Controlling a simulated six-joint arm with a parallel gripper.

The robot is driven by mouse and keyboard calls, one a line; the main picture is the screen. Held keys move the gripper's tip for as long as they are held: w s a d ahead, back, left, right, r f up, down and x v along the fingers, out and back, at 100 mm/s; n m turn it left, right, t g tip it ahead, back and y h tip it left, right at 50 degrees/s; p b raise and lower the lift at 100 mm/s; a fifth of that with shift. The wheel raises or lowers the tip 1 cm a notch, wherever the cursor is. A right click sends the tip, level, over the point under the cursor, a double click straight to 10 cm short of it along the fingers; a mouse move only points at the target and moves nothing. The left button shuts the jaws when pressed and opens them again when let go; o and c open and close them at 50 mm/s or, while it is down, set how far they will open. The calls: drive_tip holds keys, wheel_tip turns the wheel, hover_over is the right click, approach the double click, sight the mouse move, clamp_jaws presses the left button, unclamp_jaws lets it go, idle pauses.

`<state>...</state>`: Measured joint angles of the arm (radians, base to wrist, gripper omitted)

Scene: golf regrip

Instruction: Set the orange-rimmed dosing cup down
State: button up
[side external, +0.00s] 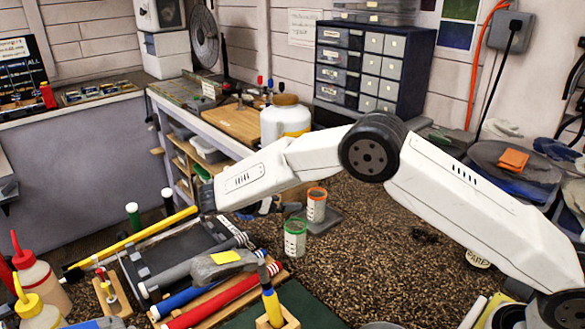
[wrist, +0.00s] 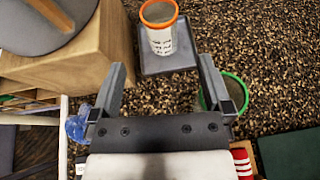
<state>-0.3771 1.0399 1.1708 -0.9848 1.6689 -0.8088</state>
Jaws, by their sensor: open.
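The orange-rimmed dosing cup (side external: 316,205) stands upright on a small dark square pad (side external: 325,227). It is white with dark markings and looks greyish inside. In the wrist view the cup (wrist: 160,36) stands on the pad (wrist: 168,65), beyond my fingertips and roughly midway between them. My gripper (wrist: 161,68) is open, with its fingers spread wide, nothing between them, and apart from the cup. In the side view its fingers are small and partly hidden, left of the cup.
A green-rimmed cup (side external: 295,240) stands close by; my right finger partly hides it in the wrist view (wrist: 234,92). A rack of club grips (side external: 215,290) lies in front. A white jug (side external: 285,122) stands behind. Speckled bench surface (side external: 400,270) is clear to the right.

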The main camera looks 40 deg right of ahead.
idle(0.6)
drive_tip(key=s+d+m+t+y, duration=0.2)
drive_tip(key=s+m+y, duration=0.4)
drive_tip(key=s, duration=0.6)
drive_tip(key=s+d+f+m+t+y, duration=0.1)
drive_tip(key=s+d+m+y, duration=0.2)
drive_tip(key=s+m+y, duration=0.4)
drive_tip(key=s+m, duration=0.4)
drive_tip(key=s, duration=0.1)
drive_tip(key=shift+s+f+t+y, duration=0.15)
drive_tip(key=shift+s+t+y, duration=0.15)
drive_tip(key=shift+t, duration=0.1)
